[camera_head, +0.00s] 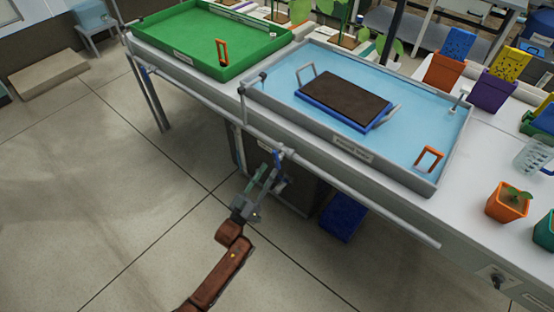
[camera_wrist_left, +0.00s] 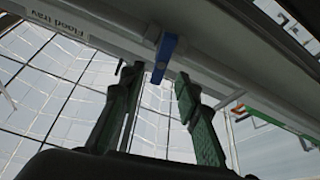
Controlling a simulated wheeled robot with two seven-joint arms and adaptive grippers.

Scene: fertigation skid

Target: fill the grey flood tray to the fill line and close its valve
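The grey flood tray (camera_head: 330,138) stands on the bench, with light blue water (camera_head: 410,110) across its floor. A dark slab in a blue carrier (camera_head: 345,98) sits in it; I cannot make out the fill line. A valve with a blue lever (camera_wrist_left: 164,58) is on the pipework below the tray's front edge. My left gripper (camera_head: 266,178) is under that edge at the valve. In the left wrist view its green-padded fingers (camera_wrist_left: 155,88) are apart, with the lever between their tips; contact is not clear. My right gripper is out of view.
A green tray (camera_head: 185,60) stands to the left. A long pipe rail (camera_head: 360,200) runs along the bench front. A blue box (camera_head: 343,217) is on the floor below. Pots (camera_head: 507,203) and a clear jug (camera_head: 533,155) stand at right. The floor at front left is clear.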

